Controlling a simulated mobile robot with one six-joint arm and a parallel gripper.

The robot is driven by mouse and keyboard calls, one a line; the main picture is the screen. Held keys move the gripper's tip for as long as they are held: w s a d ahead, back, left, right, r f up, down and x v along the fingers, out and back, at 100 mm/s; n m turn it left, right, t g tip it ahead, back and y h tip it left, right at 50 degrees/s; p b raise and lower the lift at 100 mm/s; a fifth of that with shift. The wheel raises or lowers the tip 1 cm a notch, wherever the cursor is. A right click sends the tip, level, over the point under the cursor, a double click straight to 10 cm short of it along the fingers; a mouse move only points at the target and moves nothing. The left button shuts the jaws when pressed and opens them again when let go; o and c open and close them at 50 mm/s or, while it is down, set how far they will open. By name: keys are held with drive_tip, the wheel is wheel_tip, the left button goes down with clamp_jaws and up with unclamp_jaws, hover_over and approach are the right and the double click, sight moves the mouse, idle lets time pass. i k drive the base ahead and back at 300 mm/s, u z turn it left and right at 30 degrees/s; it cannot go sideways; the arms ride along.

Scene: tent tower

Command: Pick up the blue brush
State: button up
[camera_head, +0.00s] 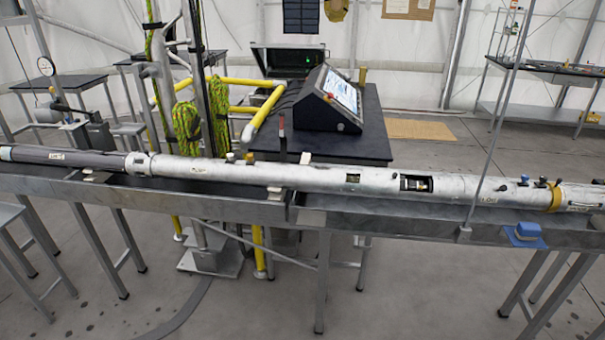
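A blue object (525,234), which looks like the blue brush, sits at the right on the front edge of the long metal trough table (390,213). It has a raised blue block on top of a flatter blue base. It is small in the picture, and I cannot make out any bristles. It lies in front of the long silver tube (320,178), near the tube's yellow-brown collar (554,197). My gripper is not in view.
A thin upright metal rod (489,150) stands just left of the blue object, in front of the tube. A control console (330,100) stands on a black table behind the tube. Table legs (545,290) stand below right. The grey floor in front (420,300) is mostly open.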

sight(524, 231)
drive_tip(key=z, duration=0.2)
drive_tip(key=i, duration=0.85)
drive_tip(key=z, duration=4.2)
drive_tip(key=i, duration=0.05)
drive_tip(key=u, duration=2.8)
